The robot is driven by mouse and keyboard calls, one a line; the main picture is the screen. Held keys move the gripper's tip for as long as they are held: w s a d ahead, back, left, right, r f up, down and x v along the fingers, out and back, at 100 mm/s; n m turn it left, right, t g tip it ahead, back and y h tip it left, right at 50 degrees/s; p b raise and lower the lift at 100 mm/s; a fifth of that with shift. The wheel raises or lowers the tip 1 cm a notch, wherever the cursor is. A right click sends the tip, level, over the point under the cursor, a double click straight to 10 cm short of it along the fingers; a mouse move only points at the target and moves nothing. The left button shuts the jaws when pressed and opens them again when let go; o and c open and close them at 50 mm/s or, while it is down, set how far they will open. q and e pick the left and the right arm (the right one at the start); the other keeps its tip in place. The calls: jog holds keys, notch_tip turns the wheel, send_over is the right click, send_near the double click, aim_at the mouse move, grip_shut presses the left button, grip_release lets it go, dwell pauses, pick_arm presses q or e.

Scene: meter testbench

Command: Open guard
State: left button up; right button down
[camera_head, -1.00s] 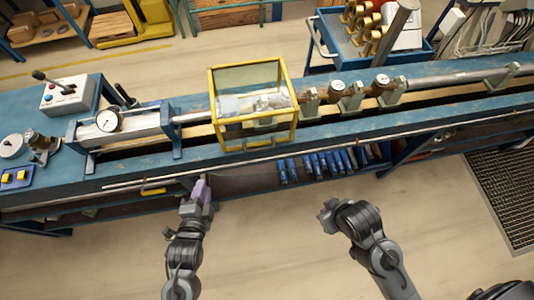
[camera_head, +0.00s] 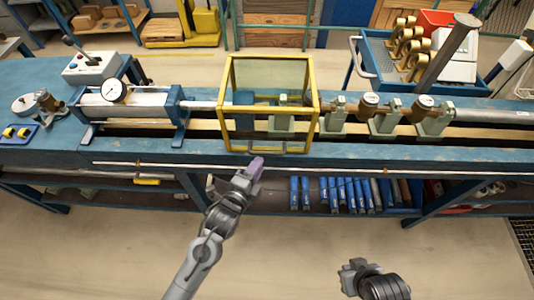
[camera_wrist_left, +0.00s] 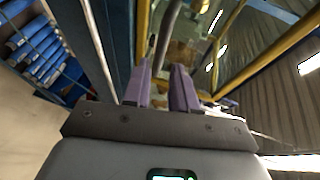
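The guard (camera_head: 228,100) is a yellow-framed box with clear panels, standing over the middle of the blue bench; it looks shut. My left gripper (camera_head: 256,163) is just in front of the guard's lower front edge, left of the handle's middle. In the left wrist view its two purple fingers (camera_wrist_left: 161,88) are apart with a gap between them, and the yellow frame (camera_wrist_left: 143,35) is close beyond. I cannot tell whether they touch the handle. My right gripper (camera_head: 355,268) is low, away from the bench; its fingers are unclear.
The blue bench (camera_head: 60,150) has a front rail (camera_head: 380,171) running along it. A dial gauge (camera_head: 114,90) and control box (camera_head: 92,66) stand left. Brass meters (camera_head: 369,104) sit right of the guard. Blue items (camera_head: 330,193) lie on the lower shelf. The floor in front is clear.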

aim_at(267, 152)
pick_arm(q)
jog(key=shift+b+x, duration=0.35)
jog(key=shift+x, duration=3.25)
grip_shut()
